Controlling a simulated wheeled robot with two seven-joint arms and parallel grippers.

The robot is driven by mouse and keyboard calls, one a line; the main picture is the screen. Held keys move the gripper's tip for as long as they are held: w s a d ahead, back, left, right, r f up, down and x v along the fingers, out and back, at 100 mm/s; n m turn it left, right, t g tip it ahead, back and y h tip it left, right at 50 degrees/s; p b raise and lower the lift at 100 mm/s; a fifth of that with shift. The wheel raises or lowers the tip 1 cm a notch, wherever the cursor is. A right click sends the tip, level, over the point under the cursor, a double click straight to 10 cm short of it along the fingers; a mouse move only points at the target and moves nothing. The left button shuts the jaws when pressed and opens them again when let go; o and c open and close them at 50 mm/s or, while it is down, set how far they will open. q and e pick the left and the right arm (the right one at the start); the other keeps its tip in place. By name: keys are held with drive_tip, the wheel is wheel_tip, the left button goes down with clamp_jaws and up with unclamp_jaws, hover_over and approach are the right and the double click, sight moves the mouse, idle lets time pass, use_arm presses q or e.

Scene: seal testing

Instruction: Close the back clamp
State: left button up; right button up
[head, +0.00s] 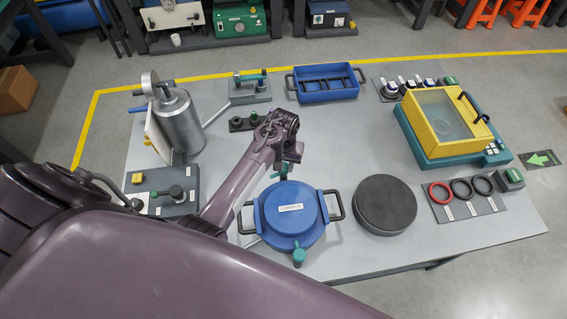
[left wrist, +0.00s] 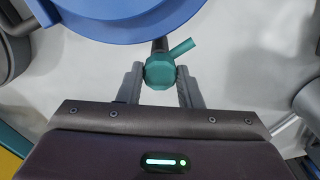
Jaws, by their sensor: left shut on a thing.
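The blue round vessel (head: 290,208) with a labelled lid and two black side handles stands near the front of the table. Its rim also shows at the top of the left wrist view (left wrist: 120,22). My left gripper (left wrist: 160,78) is shut on the teal knob of the back clamp (left wrist: 160,71), one finger on each side. A short teal stub points up and right from the knob there. In the head view the back clamp (head: 284,168) is partly hidden by my wrist. The teal front clamp (head: 299,255) sticks out from the vessel's near side. My right gripper is not in view.
A dark round disc (head: 385,204) stands right of the vessel. Further right are a mat with seal rings (head: 460,189) and a yellow-lidded box (head: 445,115). A blue tray (head: 327,83) lies at the back, a metal cylinder (head: 178,120) at left. The table between disc and tray is clear.

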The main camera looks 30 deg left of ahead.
use_arm(q)
drive_tip(key=n, duration=0.5)
drive_tip(key=shift+d, duration=0.1)
drive_tip(key=n, duration=0.7)
drive_tip(key=shift+n, duration=0.4)
drive_tip(key=o, duration=0.9)
drive_tip(key=m, duration=0.3)
drive_tip(key=shift+m, duration=0.4)
drive_tip(key=m, duration=0.5)
drive_tip(key=shift+m, duration=0.3)
